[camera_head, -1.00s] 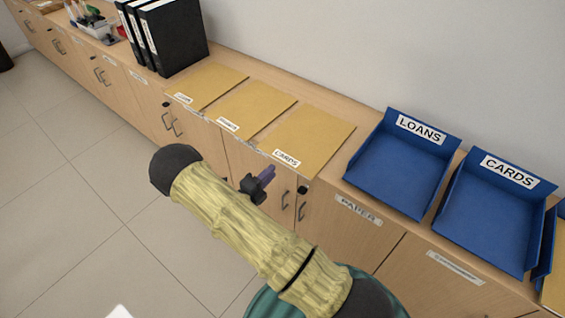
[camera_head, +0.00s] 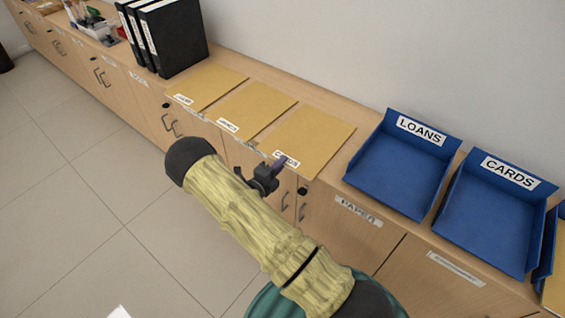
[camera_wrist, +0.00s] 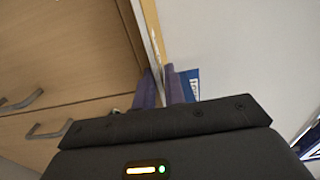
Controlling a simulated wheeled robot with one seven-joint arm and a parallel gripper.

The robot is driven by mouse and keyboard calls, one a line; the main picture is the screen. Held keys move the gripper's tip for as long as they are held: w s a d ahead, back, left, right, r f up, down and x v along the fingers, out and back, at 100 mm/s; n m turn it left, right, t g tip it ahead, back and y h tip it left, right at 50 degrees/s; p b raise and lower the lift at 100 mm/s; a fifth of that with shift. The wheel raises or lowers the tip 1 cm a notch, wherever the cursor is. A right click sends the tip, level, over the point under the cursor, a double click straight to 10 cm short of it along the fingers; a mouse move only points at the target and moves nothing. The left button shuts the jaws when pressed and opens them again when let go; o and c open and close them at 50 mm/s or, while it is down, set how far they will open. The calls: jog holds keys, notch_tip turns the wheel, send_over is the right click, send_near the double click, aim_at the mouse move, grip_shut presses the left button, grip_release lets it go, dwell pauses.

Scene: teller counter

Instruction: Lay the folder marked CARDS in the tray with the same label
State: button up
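The tan CARDS folder (camera_head: 313,138) lies flat on the counter, rightmost of three folders, its white label at the front edge. My gripper (camera_head: 280,164) is at that front edge, and a purple finger covers part of the label. In the wrist view my gripper (camera_wrist: 160,88) has its two purple fingers apart, one on each side of a thin edge seen edge-on; whether they touch it I cannot tell. The blue CARDS tray (camera_head: 490,222) stands empty on the counter at the right, its label on the raised back.
The empty blue LOANS tray (camera_head: 396,178) stands between the folders and the CARDS tray. Two other tan folders (camera_head: 256,108) (camera_head: 209,84) lie to the left, then black binders (camera_head: 180,38). A wall runs behind the counter, with cabinet doors below.

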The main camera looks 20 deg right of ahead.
grip_shut()
notch_tip(320, 180, up, 3)
jog(key=shift+f+p, duration=0.2)
jog(key=shift+p, duration=0.9)
